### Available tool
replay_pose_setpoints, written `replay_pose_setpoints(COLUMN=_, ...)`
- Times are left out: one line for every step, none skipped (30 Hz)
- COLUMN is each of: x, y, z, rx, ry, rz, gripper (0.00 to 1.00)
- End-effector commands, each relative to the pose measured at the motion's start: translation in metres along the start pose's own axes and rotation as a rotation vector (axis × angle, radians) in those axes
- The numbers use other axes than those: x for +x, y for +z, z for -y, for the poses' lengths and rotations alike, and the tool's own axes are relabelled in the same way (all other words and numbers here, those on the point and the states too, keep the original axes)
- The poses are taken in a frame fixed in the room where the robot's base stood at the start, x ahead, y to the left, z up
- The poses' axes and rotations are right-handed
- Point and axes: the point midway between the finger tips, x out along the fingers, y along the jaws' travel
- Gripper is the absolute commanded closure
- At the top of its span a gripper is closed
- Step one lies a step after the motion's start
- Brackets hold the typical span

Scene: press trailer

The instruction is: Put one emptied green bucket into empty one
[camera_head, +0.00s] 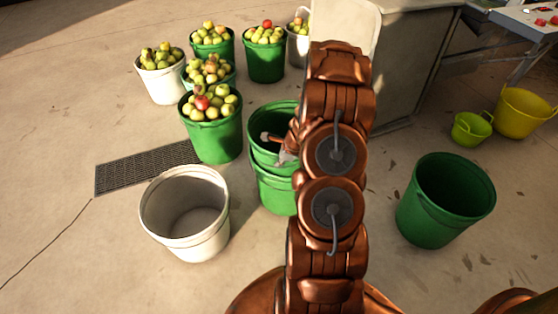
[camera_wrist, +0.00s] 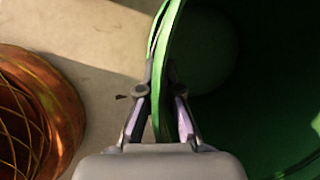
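A green bucket (camera_head: 265,118) with no apples visible in it sits upright in or directly over a second green bucket (camera_head: 273,192). My arm covers their right sides, so how deep the upper one sits is hard to tell. My gripper (camera_head: 284,150) is at the upper bucket's rim. In the wrist view my gripper (camera_wrist: 161,90) has one finger on each side of the green bucket's wall (camera_wrist: 164,45), closed on it. Another empty green bucket (camera_head: 445,205) stands apart on the floor at the right.
An empty white bucket (camera_head: 185,215) stands at left. Green buckets full of apples (camera_head: 213,132) and white ones stand behind, near a floor grate (camera_head: 140,169). Yellow-green tubs (camera_head: 522,115) stand at far right. A pale machine panel (camera_head: 410,60) is behind my arm. Floor between the buckets is clear.

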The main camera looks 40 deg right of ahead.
Motion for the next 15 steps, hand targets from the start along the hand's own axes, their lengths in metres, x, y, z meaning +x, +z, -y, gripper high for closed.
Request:
replay_pose_setpoints(x=0.0017, y=-0.0006, z=0.0006, rx=-0.001, ry=-0.002, rz=0.000, gripper=1.00)
replay_pose_setpoints(x=0.0022, y=-0.0009, z=0.0006, rx=-0.001, ry=-0.002, rz=0.000, gripper=1.00)
replay_pose_setpoints(x=0.0028, y=-0.0012, z=0.0005, rx=-0.001, ry=-0.002, rz=0.000, gripper=1.00)
replay_pose_setpoints(x=0.0031, y=-0.0014, z=0.0005, rx=-0.001, ry=-0.003, rz=0.000, gripper=1.00)
replay_pose_setpoints(x=0.0033, y=-0.0015, z=0.0005, rx=-0.001, ry=-0.003, rz=0.000, gripper=1.00)
replay_pose_setpoints(x=0.0035, y=-0.0016, z=0.0005, rx=-0.001, ry=-0.003, rz=0.000, gripper=1.00)
replay_pose_setpoints(x=0.0035, y=-0.0016, z=0.0005, rx=-0.001, ry=-0.003, rz=0.000, gripper=1.00)
replay_pose_setpoints(x=0.0035, y=-0.0016, z=0.0004, rx=-0.001, ry=-0.003, rz=0.000, gripper=1.00)
replay_pose_setpoints(x=0.0035, y=-0.0016, z=0.0004, rx=-0.001, ry=-0.003, rz=0.000, gripper=1.00)
replay_pose_setpoints(x=0.0034, y=-0.0016, z=0.0004, rx=-0.001, ry=-0.003, rz=0.000, gripper=1.00)
replay_pose_setpoints(x=0.0034, y=-0.0016, z=0.0004, rx=-0.001, ry=-0.003, rz=0.000, gripper=1.00)
replay_pose_setpoints(x=0.0033, y=-0.0015, z=0.0004, rx=-0.001, ry=-0.003, rz=0.000, gripper=1.00)
replay_pose_setpoints(x=0.0033, y=-0.0015, z=0.0004, rx=-0.001, ry=-0.003, rz=0.000, gripper=1.00)
replay_pose_setpoints(x=0.0033, y=-0.0015, z=0.0004, rx=-0.001, ry=-0.003, rz=0.000, gripper=0.95)
replay_pose_setpoints(x=0.0034, y=-0.0015, z=0.0004, rx=-0.001, ry=-0.002, rz=0.000, gripper=0.91)
